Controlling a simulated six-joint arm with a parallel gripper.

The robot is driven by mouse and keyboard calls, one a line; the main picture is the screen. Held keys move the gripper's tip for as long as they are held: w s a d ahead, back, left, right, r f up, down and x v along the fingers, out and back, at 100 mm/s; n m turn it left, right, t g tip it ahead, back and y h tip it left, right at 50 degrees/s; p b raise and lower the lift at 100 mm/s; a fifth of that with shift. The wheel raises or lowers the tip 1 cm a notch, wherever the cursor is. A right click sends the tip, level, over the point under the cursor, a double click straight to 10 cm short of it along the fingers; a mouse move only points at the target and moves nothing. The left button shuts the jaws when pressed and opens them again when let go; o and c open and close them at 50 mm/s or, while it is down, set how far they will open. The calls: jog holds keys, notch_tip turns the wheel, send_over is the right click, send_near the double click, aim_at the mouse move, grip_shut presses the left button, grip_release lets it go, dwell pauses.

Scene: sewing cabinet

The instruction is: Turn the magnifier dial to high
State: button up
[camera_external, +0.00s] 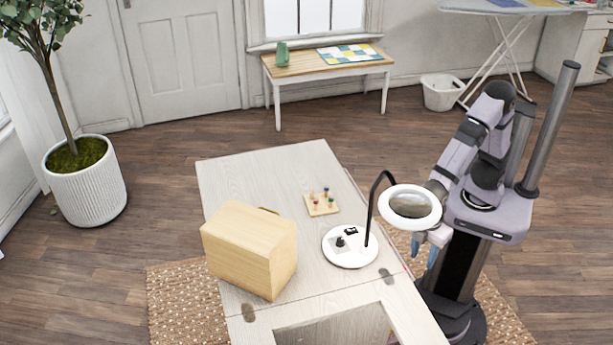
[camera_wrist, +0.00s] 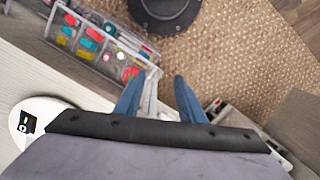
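The magnifier lamp has a white ring head (camera_external: 437,207) on a black gooseneck. Its round white base (camera_external: 350,258) stands on the pale cabinet top, and part of it shows at the left of the wrist view (camera_wrist: 50,106). A small black knob (camera_external: 340,242), seemingly the dial, sits on the base next to a black rectangular patch (camera_external: 351,230); its setting is too small to read. My gripper (camera_external: 424,252) hangs right of the base, beyond the cabinet edge and below the ring head. In the wrist view, its blue fingers (camera_wrist: 158,79) are apart with nothing between them.
A wooden box (camera_external: 250,245) and a small board with pegs (camera_external: 321,204) stand on the cabinet top (camera_external: 260,170). A clear organiser (camera_wrist: 100,45) with coloured items is near the fingers in the wrist view. The gooseneck and ring head stand between my arm and the base.

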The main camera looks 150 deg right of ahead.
jog(key=d+r+m+y+p, duration=0.1)
jog(key=d+r+m+p, duration=0.2)
jog(key=d+r+p, duration=1.05)
jog(key=n+t+h, duration=0.1)
send_near(340, 239)
jog(key=shift+s, duration=0.55)
jog(key=shift+w+a+f, duration=0.15)
jog(key=shift+w+f, duration=0.35)
jog(key=shift+f+p, duration=0.85)
jog(key=shift+f, duration=2.8)
grip_shut()
